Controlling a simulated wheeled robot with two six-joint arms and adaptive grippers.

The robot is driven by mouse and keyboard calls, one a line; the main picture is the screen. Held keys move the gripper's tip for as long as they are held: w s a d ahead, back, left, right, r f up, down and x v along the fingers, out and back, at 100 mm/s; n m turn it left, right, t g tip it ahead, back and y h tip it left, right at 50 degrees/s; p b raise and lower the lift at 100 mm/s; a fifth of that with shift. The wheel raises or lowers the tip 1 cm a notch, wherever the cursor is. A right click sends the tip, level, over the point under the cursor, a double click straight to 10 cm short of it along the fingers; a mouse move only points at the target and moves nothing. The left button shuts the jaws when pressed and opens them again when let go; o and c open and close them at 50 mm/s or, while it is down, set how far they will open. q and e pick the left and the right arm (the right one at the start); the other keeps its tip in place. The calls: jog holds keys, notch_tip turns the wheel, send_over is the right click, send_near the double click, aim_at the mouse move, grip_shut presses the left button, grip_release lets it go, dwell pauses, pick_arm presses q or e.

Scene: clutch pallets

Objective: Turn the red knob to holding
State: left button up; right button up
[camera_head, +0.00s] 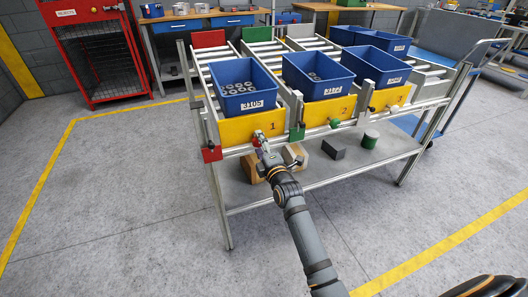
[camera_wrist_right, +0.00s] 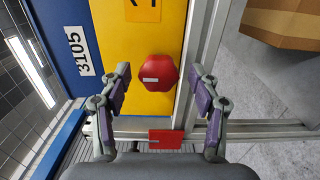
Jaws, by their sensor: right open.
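The red knob (camera_wrist_right: 158,73) is a rounded, several-sided piece with a white mark, on the yellow panel (camera_wrist_right: 150,30) of lane 1. In the wrist view it lies between the tips of my right gripper (camera_wrist_right: 160,85); I cannot tell whether they touch it. In the head view, my right gripper (camera_head: 262,141) is at the right part of the yellow panel marked 1 (camera_head: 240,129) and largely covers the knob; only a bit of red shows beside it. The right gripper is open and empty. My left gripper is out of view.
A red block (camera_head: 211,153) and a green block (camera_head: 297,132) sit at the rack's front posts. Blue bins, one labelled 3105 (camera_head: 254,96), stand on the lanes. The floor at left is clear.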

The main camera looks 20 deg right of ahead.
jog(key=s, duration=1.1)
jog(key=shift+d, duration=0.15)
jog(key=shift+s, duration=0.1)
